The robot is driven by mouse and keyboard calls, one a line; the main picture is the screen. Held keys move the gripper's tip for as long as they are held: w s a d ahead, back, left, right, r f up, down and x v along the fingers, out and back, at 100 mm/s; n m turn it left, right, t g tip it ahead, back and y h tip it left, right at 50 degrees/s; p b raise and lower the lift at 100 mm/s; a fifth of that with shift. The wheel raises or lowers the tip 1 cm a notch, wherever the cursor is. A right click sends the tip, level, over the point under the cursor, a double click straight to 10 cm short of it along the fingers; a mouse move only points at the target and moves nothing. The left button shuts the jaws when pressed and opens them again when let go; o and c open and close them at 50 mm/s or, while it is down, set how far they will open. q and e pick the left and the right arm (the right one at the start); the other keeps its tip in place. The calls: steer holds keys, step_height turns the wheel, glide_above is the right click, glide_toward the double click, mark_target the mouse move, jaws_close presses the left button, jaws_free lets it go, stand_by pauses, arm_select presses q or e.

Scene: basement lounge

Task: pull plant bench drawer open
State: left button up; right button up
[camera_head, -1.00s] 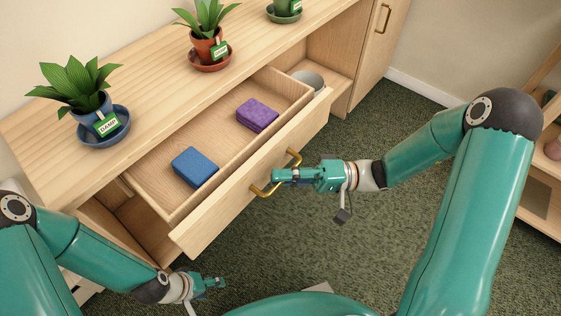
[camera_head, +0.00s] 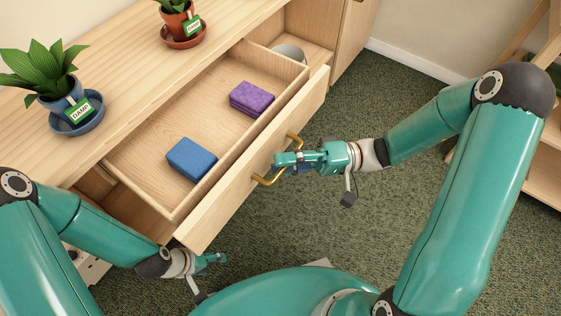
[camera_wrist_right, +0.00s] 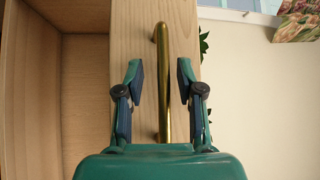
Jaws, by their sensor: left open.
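The plant bench drawer (camera_head: 228,192) is pulled well out of the wooden bench. Its front carries a brass handle (camera_head: 266,181), which also shows as an upright bar in the right wrist view (camera_wrist_right: 160,50). A blue block (camera_head: 191,160) and a purple block (camera_head: 251,98) lie inside the drawer. My left gripper (camera_head: 217,259) is open and empty, low beside the drawer's near end.
Potted plants with tags, one in a blue pot (camera_head: 68,98) and one in a terracotta pot (camera_head: 178,22), stand on the bench top (camera_head: 125,75). A grey bowl (camera_head: 290,53) sits in an open compartment. A wooden shelf (camera_head: 535,165) stands at right. Carpet (camera_head: 375,235) is clear between.

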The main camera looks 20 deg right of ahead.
steer(key=shift+d, duration=0.1)
steer(key=shift+d, duration=0.2)
steer(key=s+d+f, duration=0.1)
steer(key=d, duration=1)
steer(key=shift+s+d+f, duration=0.15)
steer(key=shift+f, duration=0.15)
